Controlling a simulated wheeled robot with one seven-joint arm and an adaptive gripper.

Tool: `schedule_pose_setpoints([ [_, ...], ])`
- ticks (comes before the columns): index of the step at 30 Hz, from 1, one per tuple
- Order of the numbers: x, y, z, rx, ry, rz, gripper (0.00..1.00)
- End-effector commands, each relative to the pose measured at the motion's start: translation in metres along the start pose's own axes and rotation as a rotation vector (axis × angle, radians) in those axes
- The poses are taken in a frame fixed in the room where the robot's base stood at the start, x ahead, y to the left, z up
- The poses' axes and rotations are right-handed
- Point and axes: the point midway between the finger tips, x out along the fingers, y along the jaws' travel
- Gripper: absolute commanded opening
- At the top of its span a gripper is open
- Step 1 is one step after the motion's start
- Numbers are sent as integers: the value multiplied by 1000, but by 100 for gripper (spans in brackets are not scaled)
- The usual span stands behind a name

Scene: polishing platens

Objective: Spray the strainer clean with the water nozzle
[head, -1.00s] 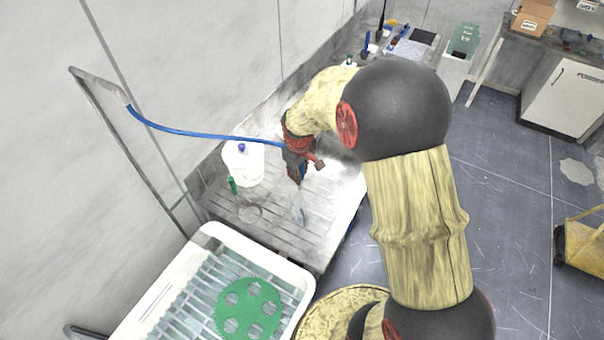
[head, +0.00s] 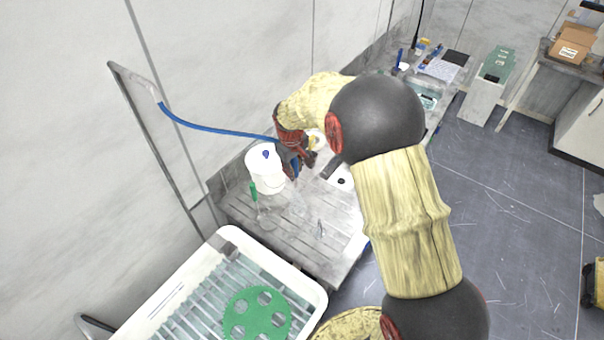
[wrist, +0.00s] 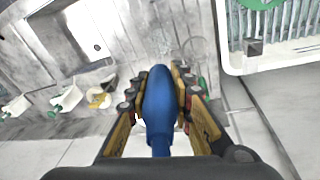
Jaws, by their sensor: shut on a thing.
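My gripper (head: 293,174) is shut on the blue water nozzle (wrist: 158,98), which sits upright between both fingers in the wrist view. The blue hose (head: 205,129) runs from the wall pipe to my gripper. The strainer is hard to make out. A faint round thing (head: 264,208) with a green handle-like piece (head: 253,190) lies on the grey drainboard (head: 300,235), left of and below my gripper, and may be it. The green piece also shows beside the right finger in the wrist view (wrist: 203,84). No water is clearly visible.
A white bucket (head: 262,180) with a blue knob stands close left of my gripper. A white tray (head: 304,284) holding a green holed disc (head: 257,314) is in front. A bent pipe (head: 150,140) stands along the wall. Small items (head: 430,65) lie at the far bench end.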

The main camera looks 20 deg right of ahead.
Motion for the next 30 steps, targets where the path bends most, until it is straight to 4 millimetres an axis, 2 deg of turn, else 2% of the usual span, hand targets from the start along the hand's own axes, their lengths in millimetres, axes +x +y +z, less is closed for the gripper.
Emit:
schedule_pose_setpoints([
  [30,11,-30,-106,-2,0,0,0],
])
